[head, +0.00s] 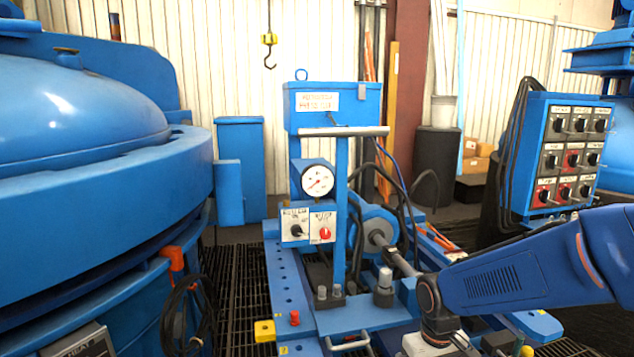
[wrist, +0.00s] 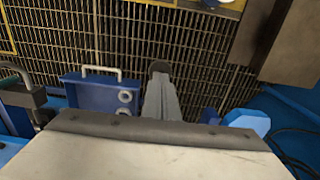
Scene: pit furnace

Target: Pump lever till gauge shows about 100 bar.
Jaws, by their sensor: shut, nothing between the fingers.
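The pressure gauge (head: 318,181) has a white face, and its red needle points to the lower left, at the low end of the scale. Its figures are too small to read. What looks like the pump lever (head: 341,210) is an upright blue bar with a grey crosswise handle (head: 345,131) at the top, in front of the blue tank. My gripper (wrist: 160,68) is shut and empty, with its grey fingers over the floor grating. In the head view my wrist is low at right of centre, apart from the lever, and the fingertips are hidden or out of frame.
A control panel with two knobs (head: 309,224) sits below the gauge. A large blue furnace vessel (head: 100,180) fills the left. A switch cabinet (head: 570,155) with hanging cables stands at right. Floor grating (head: 232,300) lies between furnace and pump unit.

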